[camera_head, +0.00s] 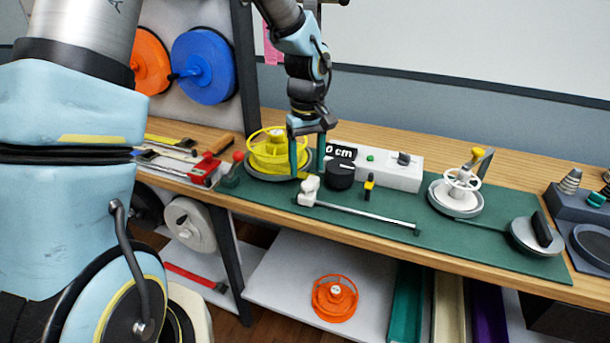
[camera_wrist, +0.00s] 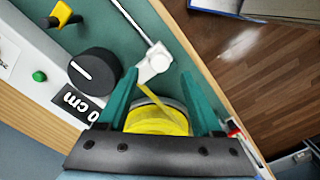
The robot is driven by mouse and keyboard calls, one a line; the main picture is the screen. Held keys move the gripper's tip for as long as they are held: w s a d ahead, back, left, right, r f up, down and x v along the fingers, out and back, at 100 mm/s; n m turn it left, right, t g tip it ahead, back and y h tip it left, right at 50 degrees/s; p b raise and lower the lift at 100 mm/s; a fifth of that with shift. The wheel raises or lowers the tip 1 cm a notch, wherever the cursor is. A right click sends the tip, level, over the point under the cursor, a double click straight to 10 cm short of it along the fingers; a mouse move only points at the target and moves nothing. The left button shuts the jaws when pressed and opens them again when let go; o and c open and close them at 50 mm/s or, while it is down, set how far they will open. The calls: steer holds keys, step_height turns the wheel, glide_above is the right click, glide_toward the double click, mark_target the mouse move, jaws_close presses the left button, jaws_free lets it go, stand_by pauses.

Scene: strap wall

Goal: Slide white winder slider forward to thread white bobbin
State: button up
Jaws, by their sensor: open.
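The white winder slider (camera_head: 309,190) sits at the left end of a thin metal rail (camera_head: 365,214) on the green mat. It also shows in the wrist view (camera_wrist: 153,64), just beyond my fingertips. The white bobbin (camera_head: 462,184) stands on a grey round base to the right, with a yellow-tipped arm over it. A yellow spool (camera_head: 272,153) stands at the left, with a yellow strap (camera_wrist: 160,105) running from it toward the slider. My gripper (camera_head: 307,176) points down with its green fingers apart. It is behind the slider, beside the yellow spool, with nothing visibly gripped.
A white box with a black knob (camera_head: 341,174) and a "0 cm" display stands close to my gripper. A small yellow-topped lever (camera_head: 369,186) is right of the knob. A grey disc with a black handle (camera_head: 538,235) is at the mat's right. The mat (camera_head: 400,244) is clear along its front.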

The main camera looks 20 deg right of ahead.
mark_target(307, 184)
steer(key=shift+f+p, duration=0.4)
steer(key=shift+f, duration=1.95)
jaws_close()
